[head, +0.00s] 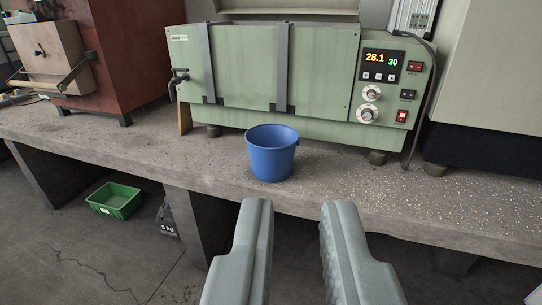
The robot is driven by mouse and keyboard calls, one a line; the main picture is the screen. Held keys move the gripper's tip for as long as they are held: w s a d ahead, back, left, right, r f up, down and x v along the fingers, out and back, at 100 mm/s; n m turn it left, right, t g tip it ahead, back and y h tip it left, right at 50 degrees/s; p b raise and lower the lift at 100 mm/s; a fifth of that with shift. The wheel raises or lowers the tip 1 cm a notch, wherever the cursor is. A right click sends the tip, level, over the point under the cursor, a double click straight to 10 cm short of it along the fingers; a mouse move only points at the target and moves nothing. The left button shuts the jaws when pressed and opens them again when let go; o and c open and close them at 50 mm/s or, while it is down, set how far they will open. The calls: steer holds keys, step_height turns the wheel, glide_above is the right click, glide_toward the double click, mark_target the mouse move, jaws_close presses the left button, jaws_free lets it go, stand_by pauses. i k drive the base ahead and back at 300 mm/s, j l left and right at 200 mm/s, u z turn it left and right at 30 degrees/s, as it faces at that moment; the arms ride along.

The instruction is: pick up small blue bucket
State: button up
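The small blue bucket (270,158) stands upright on the concrete bench (140,143), near its front edge and in front of a green oven. My gripper (298,207) is open, with its two grey fingers apart and nothing between them. In the picture the fingertips are below the bucket and a little to its right, apart from it. The bucket's inside is only partly visible.
A red-brown furnace (122,45) is at the left. A green crate (113,200) and a dark weight bag (166,218) are below the bench.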

mark_target(272, 154)
steer(key=i+j, duration=1.1)
